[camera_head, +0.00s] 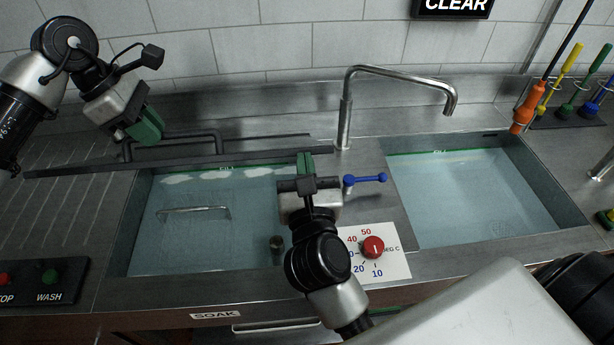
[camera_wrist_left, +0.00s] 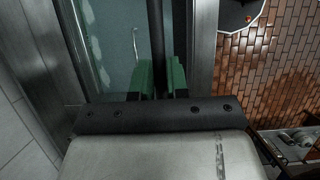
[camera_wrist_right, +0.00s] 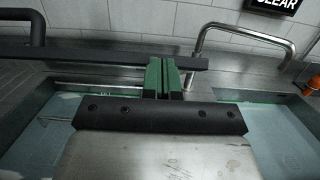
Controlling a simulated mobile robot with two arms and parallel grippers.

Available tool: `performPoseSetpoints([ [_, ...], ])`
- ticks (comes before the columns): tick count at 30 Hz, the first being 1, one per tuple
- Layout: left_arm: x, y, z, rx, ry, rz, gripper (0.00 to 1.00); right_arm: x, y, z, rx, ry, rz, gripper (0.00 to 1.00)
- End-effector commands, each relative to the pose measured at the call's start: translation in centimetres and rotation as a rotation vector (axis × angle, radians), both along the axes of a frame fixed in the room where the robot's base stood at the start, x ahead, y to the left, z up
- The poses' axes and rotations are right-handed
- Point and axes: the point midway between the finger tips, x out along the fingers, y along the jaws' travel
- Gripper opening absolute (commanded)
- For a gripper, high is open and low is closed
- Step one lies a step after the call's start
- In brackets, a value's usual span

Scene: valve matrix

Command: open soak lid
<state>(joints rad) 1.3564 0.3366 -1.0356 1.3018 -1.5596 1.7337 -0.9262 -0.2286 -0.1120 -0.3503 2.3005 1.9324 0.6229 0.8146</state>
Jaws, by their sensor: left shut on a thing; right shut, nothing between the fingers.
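The left basin, labelled SOAK (camera_head: 215,315), holds water and a thin metal handle (camera_head: 195,209). A long dark bar-like slab (camera_head: 75,170), apparently the soak lid seen nearly edge-on, spans the basin's back, with a black handle (camera_head: 190,137) on it. It also shows in the right wrist view (camera_wrist_right: 90,53). My left gripper (camera_head: 148,130) is shut on the black handle at its left part; the bar (camera_wrist_left: 156,40) runs between its green fingers. My right gripper (camera_head: 305,163) is shut and empty by the slab's right end; I cannot tell whether it touches.
A tall faucet (camera_head: 345,115) and a blue lever (camera_head: 368,179) stand between the basins. The right basin (camera_head: 580,215) is open, with water. A red dial (camera_head: 372,247) is at the front. WASH and STOP buttons (camera_head: 48,278) are at left; orange-handled tool (camera_head: 526,108) hangs at right.

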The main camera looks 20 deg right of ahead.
Motion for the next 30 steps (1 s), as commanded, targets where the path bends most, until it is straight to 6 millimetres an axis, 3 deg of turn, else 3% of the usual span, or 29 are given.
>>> performPoseSetpoints([
  [1, -0.9, 0.0, -1.4, 0.025, 0.046, -0.020, 0.00, 0.3, -0.4, 0.7, -0.005, -0.020, -0.009, 0.00],
  [7, -1.1, -0.1, -1.3, 0.024, 0.048, -0.024, 0.00, 0.3, -0.5, 0.7, -0.006, -0.021, -0.011, 0.00],
  [8, -1.1, -0.2, -1.3, 0.024, 0.049, -0.025, 0.20, 0.3, -0.5, 0.7, -0.006, -0.021, -0.011, 0.00],
  [12, -1.0, -0.1, -1.4, 0.025, 0.047, -0.024, 0.40, 0.2, -0.5, 0.7, -0.005, -0.021, -0.011, 0.00],
  [23, -0.7, 0.2, -0.4, 0.021, 0.037, -0.018, 0.40, 0.2, -0.4, 0.4, -0.003, -0.012, -0.009, 0.00],
  [30, -0.1, 1.7, 3.7, 0.019, 0.033, -0.015, 0.40, 0.2, -0.3, 0.4, -0.002, -0.012, -0.008, 0.00],
])
